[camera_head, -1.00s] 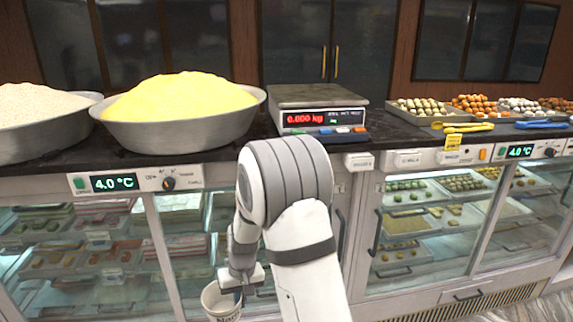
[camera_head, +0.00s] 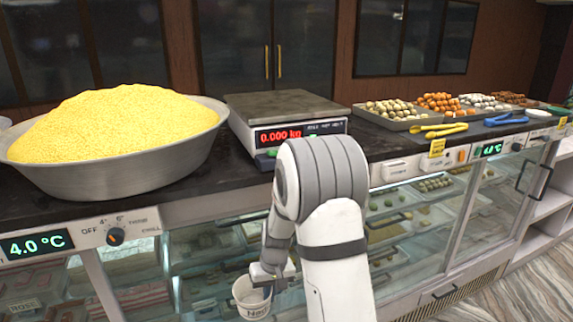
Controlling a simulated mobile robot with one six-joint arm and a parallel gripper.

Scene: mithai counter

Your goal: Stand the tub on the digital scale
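The digital scale (camera_head: 283,107) stands on the dark counter, its flat metal top bare and its red display reading 0.000 kg. The white tub (camera_head: 250,297) with dark lettering hangs low in front of the glass case, below counter height. My gripper (camera_head: 266,285) is at the tub's rim and appears to hold it there. The fingertips are small and partly hidden by the tub wall. My arm covers the lower right part of the scale's front.
A large metal basin (camera_head: 110,165) heaped with yellow grains stands left of the scale. Trays of sweets (camera_head: 388,120), yellow tongs (camera_head: 440,128) and blue tongs (camera_head: 506,119) lie to the right. The counter's front edge and glass case are close to my arm.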

